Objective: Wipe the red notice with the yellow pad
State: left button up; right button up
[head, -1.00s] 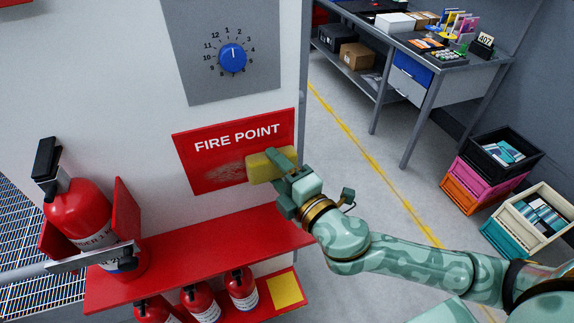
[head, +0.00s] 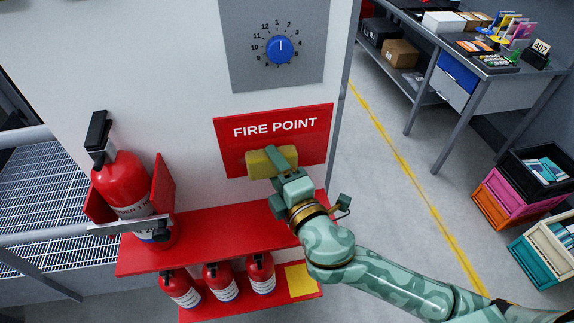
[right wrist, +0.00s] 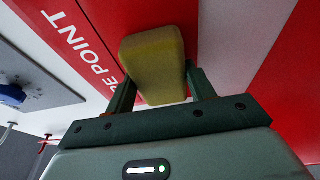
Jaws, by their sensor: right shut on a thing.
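The red notice (head: 310,142), lettered "FIRE POINT", is on the white wall panel. My right gripper (head: 284,163) is shut on the yellow pad (head: 258,163) and holds it over the lower middle of the notice, below the lettering. Whether the pad touches the notice is hard to tell. The pad and gripper hide part of the notice, and no grey smudge shows clearly around them. In the right wrist view the pad (right wrist: 153,60) sits between the two fingers in front of the red face. My left gripper is out of view.
A red shelf (head: 200,236) juts out below the notice. A fire extinguisher (head: 122,184) hangs at left, and several smaller ones stand below. A blue dial (head: 279,50) is above. Crates (head: 515,195) and a workbench (head: 490,68) are at right.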

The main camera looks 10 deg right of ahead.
aim_at(237, 161)
jog(key=shift+a, duration=3.2)
jog(key=s, duration=0.6)
